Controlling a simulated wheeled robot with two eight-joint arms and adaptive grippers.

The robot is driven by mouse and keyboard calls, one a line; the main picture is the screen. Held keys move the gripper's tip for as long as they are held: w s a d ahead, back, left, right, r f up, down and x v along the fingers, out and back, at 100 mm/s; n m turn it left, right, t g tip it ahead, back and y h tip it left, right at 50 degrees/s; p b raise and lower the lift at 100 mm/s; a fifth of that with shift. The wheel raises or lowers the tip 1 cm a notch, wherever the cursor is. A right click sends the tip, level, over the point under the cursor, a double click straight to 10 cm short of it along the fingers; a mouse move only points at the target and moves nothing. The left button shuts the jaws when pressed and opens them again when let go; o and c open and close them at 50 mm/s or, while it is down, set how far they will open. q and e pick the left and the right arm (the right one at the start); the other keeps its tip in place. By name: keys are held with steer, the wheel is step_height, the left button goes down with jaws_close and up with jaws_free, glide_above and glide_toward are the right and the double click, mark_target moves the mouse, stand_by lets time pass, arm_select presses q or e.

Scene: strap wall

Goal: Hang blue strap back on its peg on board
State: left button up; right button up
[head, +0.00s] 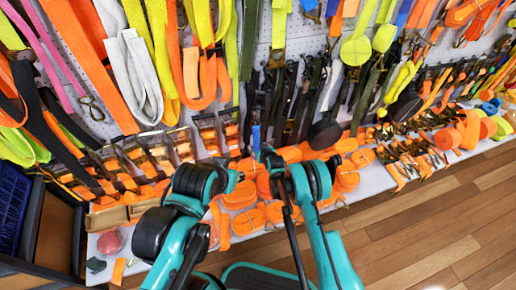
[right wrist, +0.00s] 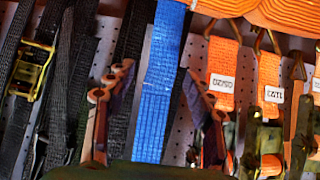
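A blue webbing strap (right wrist: 160,80) hangs nearly upright in the right wrist view, with black webbing close behind and beside it. Its upper end runs out of the frame. My right gripper (right wrist: 150,115) has its two fingers spread on either side of the strap, with gaps visible between; it is open. In the head view a small bit of blue (head: 255,137) shows near the end of my right arm, by the board (head: 292,35). My left arm is folded low in the middle, and I cannot make out its gripper. The strap's peg cannot be made out.
Black straps with a brass buckle (right wrist: 30,70) hang left of the blue strap, and orange labelled straps (right wrist: 223,72) hang right. Rolled orange straps (head: 240,195) crowd the white shelf below the board. A dark crate (head: 50,235) stands left. Wooden floor (head: 440,220) is clear at right.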

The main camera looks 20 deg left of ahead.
steer(key=v, duration=1.2)
steer(key=shift+d+r, duration=0.1)
steer(key=s+d+r+m+h, duration=0.2)
steer(key=s+d+r, duration=0.1)
steer(key=d+r, duration=0.8)
steer(key=s+d+r+m+h, duration=0.1)
steer(key=s+d+r, duration=0.2)
steer(key=d+r, duration=0.8)
steer(key=s+d+r+m+h, duration=0.1)
steer(key=s+d+r, duration=0.1)
steer(key=s, duration=0.5)
steer(key=s+d+r+m+g+h, duration=0.1)
steer(key=s+d+r, duration=0.2)
steer(key=s+d, duration=0.2)
steer(key=s+d+r+m+g+h, duration=0.1)
steer(key=s+d+r, duration=0.1)
steer(key=s, duration=0.9)
steer(key=shift+d+r+m, duration=0.3)
steer(key=shift+d+r, duration=0.05)
steer(key=shift+d, duration=0.45)
